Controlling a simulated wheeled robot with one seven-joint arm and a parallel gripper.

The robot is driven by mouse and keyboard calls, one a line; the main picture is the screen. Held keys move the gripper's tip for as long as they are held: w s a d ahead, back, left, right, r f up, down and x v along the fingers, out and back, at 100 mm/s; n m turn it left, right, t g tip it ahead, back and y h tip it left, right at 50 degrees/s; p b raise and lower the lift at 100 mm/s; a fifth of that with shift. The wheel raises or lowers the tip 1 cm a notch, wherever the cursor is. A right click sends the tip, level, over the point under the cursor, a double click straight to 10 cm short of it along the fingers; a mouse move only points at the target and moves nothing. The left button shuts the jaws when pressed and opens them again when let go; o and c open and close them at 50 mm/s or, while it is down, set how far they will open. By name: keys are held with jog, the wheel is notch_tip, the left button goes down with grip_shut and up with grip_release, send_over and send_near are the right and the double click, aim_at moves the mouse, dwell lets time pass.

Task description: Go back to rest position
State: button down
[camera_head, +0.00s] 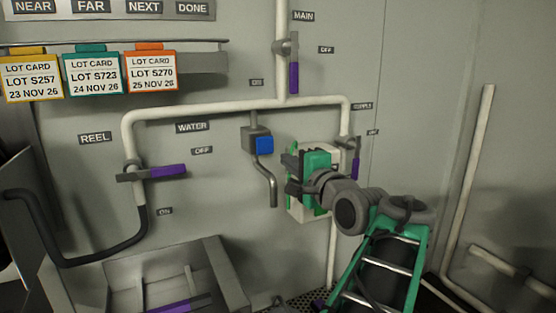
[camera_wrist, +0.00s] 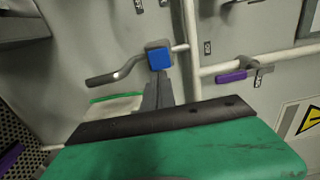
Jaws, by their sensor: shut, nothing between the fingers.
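My gripper (camera_head: 290,172) is raised on my green and grey arm in front of the back wall, right of the water tap. In the wrist view its dark fingers (camera_wrist: 158,92) are together with nothing between them. The tap's blue button (camera_head: 263,145) and bent grey spout (camera_head: 268,183) are left of the gripper. In the wrist view the blue button (camera_wrist: 159,58) shows just beyond the fingertips; whether they touch is hard to tell. A white and green wall box (camera_head: 297,208) is partly hidden behind my gripper.
White pipes (camera_head: 220,104) run along the wall with purple-handled valves: main (camera_head: 294,77), reel (camera_head: 168,171) and supply (camera_head: 355,168). Lot cards (camera_head: 93,76) hang at upper left. A grey basin (camera_head: 160,270) is below left. A black hose (camera_head: 90,260) curves at left.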

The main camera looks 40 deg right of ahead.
jog(key=shift+s+a, duration=0.2)
jog(key=shift+s, duration=0.5)
jog(key=w+a+f+n+g+y, duration=0.2)
jog(key=w+a+f+n+g, duration=0.15)
jog(key=a+f+n, duration=0.45)
jog(key=w+a+f+n+g+y, duration=0.3)
jog(key=a+f+g, duration=0.1)
jog(key=a+f, duration=0.85)
jog(key=s+a+f+n+g+p, duration=0.1)
jog(key=s+a+f+n+g, duration=0.5)
jog(key=s+a+f+n, duration=0.4)
jog(key=s+a+f, duration=0.1)
jog(key=s+f, duration=0.2)
jog(key=shift+s+a+g, duration=0.25)
jog(key=shift+s+g, duration=0.1)
